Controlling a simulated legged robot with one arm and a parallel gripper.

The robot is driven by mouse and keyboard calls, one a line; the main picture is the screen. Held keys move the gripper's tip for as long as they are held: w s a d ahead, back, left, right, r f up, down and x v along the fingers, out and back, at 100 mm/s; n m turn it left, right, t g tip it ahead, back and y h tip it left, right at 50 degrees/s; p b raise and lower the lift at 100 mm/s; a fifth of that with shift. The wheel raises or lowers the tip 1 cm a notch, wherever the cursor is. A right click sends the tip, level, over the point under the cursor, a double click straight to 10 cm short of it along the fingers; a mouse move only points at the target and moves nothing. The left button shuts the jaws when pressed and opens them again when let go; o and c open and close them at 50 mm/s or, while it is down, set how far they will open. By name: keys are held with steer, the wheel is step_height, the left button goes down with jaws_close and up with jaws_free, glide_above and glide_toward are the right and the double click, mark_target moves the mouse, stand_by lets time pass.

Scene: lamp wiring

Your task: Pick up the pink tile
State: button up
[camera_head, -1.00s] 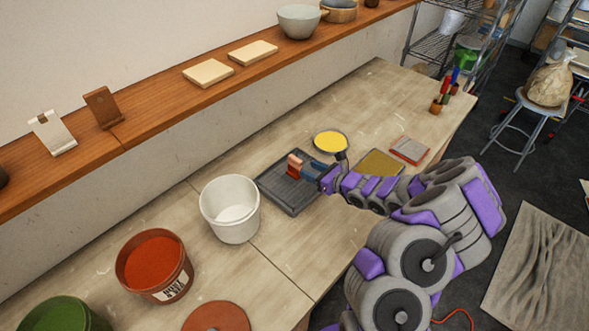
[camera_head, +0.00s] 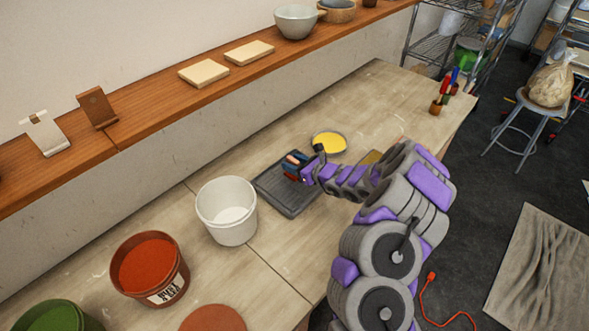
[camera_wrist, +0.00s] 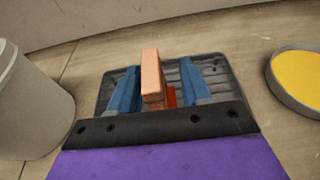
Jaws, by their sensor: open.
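The pink tile (camera_wrist: 151,72) stands on edge over the dark grey ribbed tray in the wrist view. It lies between the two blue fingers of my gripper (camera_wrist: 160,66), with visible gaps on both sides. My gripper is open. A small red piece (camera_wrist: 172,97) shows just behind the tile's near end. In the head view, my gripper (camera_head: 296,162) is low over the tray (camera_head: 285,205), and only a small salmon edge of the tile shows between the fingers. The tile's lower part is hidden.
A white bucket (camera_head: 228,225) stands left of the tray. A round dish of yellow (camera_head: 329,142) sits just beyond it. A red bucket (camera_head: 150,270) and a green bucket (camera_head: 50,318) stand further left. The table towards the back right is mostly clear.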

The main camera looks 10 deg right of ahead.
steer(key=shift+a, duration=0.4)
steer(key=c, duration=0.6)
steer(key=shift+c, duration=1.3)
steer(key=shift+d, duration=0.15)
jaws_close()
steer(key=shift+d, duration=0.1)
